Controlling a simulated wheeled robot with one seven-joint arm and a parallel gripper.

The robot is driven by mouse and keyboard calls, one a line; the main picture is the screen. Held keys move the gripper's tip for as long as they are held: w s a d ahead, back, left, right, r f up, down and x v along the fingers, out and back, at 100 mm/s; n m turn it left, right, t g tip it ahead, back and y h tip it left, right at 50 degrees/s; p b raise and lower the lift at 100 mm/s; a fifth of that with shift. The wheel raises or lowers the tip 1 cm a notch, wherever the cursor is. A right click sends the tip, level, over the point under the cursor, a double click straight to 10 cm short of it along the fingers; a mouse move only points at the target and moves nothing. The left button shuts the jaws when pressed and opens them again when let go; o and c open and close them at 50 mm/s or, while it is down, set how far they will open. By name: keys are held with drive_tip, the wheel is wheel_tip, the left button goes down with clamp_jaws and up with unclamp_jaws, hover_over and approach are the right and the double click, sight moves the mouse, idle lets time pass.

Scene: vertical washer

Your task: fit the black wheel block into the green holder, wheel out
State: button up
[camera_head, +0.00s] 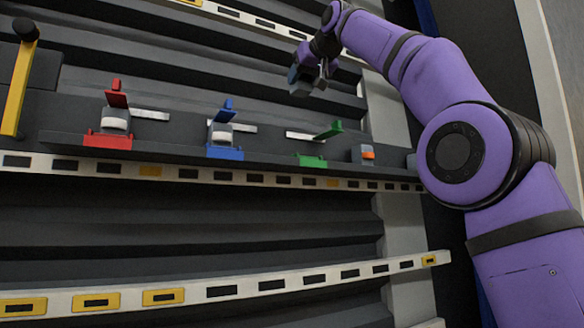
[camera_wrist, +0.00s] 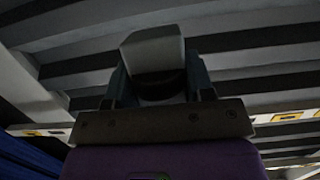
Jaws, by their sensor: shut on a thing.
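My gripper (camera_head: 306,80) is raised above and behind the shelf, up from the green holder and apart from it. In the wrist view, its fingers (camera_wrist: 158,88) are shut on a block (camera_wrist: 153,48) with a pale grey, blocky end and a dark band. I take this for the wheel block; its wheel cannot be made out. In the head view the held piece is small and dark, and its tilt is unclear. The green holder (camera_head: 311,161) has a low green base and a green raised flap (camera_head: 328,132). No block shows between base and flap.
Left of it are a blue holder (camera_head: 225,153) and a red holder (camera_head: 107,141), each with a grey block. To the right is a small grey-and-orange piece (camera_head: 364,154). A yellow lever (camera_head: 19,80) stands far left. A slotted white rail (camera_head: 200,175) runs below the shelf.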

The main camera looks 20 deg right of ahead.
drive_tip(key=shift+w+a+f, duration=0.1)
drive_tip(key=shift+w+f, duration=0.05)
drive_tip(key=shift+w, duration=0.15)
wheel_tip(320, 180, down, 18)
drive_tip(key=shift+r, duration=0.2)
idle(0.6)
drive_tip(key=shift+f, duration=0.1)
drive_tip(key=o, duration=1)
drive_tip(key=shift+c, duration=0.2)
drive_tip(key=shift+s, duration=0.15)
drive_tip(key=v, duration=1.1)
drive_tip(key=shift+s+r, duration=0.25)
drive_tip(key=shift+s, duration=0.1)
